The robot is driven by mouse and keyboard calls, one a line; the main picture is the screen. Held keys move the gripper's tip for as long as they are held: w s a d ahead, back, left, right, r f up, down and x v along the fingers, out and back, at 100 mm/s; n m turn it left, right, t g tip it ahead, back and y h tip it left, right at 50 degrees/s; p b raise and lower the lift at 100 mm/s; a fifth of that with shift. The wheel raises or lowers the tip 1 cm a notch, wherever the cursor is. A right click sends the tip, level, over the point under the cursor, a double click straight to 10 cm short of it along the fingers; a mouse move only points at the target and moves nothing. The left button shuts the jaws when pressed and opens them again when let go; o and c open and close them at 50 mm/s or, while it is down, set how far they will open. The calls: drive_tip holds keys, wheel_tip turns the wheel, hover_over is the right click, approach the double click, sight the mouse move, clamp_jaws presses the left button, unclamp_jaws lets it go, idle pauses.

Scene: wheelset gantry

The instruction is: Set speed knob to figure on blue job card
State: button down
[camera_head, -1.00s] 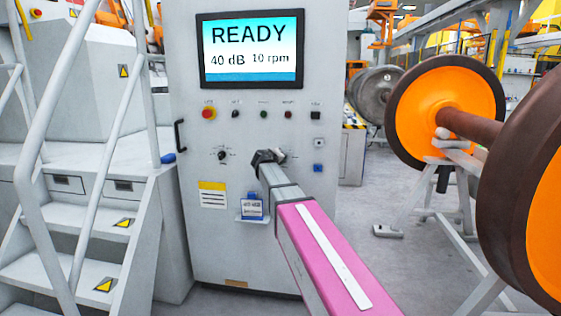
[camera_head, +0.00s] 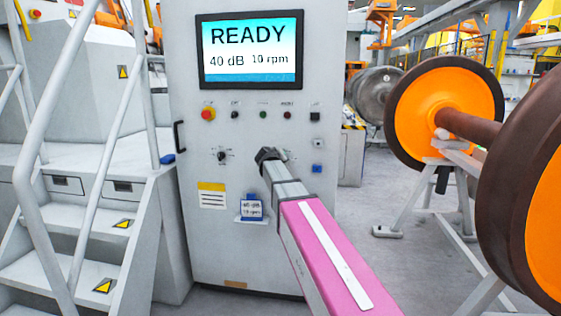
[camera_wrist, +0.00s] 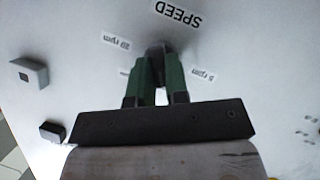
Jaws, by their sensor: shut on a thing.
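The speed knob (camera_wrist: 158,50) shows in the wrist view under the SPEED label, dark and partly hidden between my fingers. My gripper (camera_wrist: 158,78) is shut on it, with green finger pads on either side. Labels beside it read 20 rpm (camera_wrist: 116,42) and 5 rpm (camera_wrist: 202,76); another label is mostly hidden. In the head view my gripper (camera_head: 268,156) meets the cabinet front and hides the knob. The blue job card (camera_head: 252,208) sits in a holder lower on the panel; its small lower line seems to read 10 rpm. The screen (camera_head: 250,50) reads READY, 40 dB, 10 rpm.
A second knob (camera_head: 222,157) is left of my gripper. A red button (camera_head: 208,114) and several small controls line the panel above. A blue button (camera_head: 317,168) is to the right. Stairs with rails stand at left, an orange wheelset (camera_head: 440,110) at right.

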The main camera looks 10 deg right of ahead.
drive_tip(key=shift+w+d, duration=0.2)
drive_tip(key=shift+w, duration=0.15)
drive_tip(key=c, duration=1.1)
unclamp_jaws()
drive_tip(key=shift+f, duration=0.1)
drive_tip(key=v, duration=1)
drive_tip(key=shift+s+a, duration=0.2)
drive_tip(key=shift+s, duration=0.1)
